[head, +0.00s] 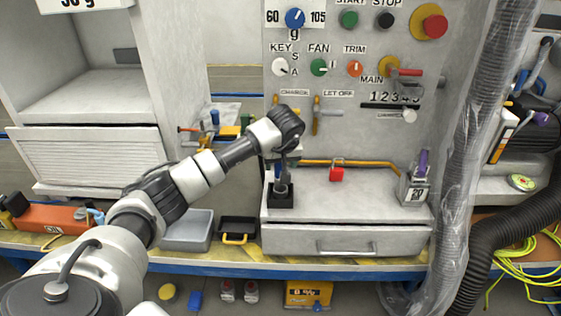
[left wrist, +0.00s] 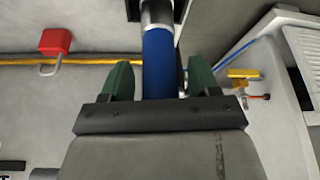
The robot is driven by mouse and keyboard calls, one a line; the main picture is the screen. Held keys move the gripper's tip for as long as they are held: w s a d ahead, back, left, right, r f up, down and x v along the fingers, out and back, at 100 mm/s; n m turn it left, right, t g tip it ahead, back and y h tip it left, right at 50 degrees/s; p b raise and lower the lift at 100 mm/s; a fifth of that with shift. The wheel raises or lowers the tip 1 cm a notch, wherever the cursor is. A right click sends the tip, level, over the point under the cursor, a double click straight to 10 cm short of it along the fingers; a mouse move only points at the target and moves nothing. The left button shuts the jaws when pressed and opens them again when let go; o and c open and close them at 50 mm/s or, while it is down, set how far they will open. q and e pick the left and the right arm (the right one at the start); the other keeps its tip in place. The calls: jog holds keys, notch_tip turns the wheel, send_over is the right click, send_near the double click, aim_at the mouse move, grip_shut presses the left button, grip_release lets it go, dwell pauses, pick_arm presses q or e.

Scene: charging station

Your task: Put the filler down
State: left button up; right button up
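The filler, with a blue grip (left wrist: 160,62) and dark metal parts, runs between my left gripper's green fingers (left wrist: 161,80) in the left wrist view. A narrow gap shows on each side of the grip, so the fingers look open around it. In the head view my left gripper (head: 284,168) points down at the left end of the grey bench cabinet, above a black square holder (head: 281,199). The filler's lower part (head: 282,187) stands about upright at that holder; the gripper partly hides it. How deep it sits I cannot tell. My right gripper is out of view.
A red padlock (head: 336,174) hangs by a yellow pipe behind the cabinet top. A grey canister (head: 413,190) stands at its right end. The control panel (head: 345,135) rises behind. A plastic-wrapped hose (head: 466,150) hangs on the right. The cabinet top's middle is clear.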

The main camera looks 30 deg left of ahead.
pick_arm(q)
jog(key=v, duration=1.2)
jog(key=shift+r+p, duration=0.2)
jog(key=shift+p, duration=0.1)
jog(key=shift+f, duration=0.1)
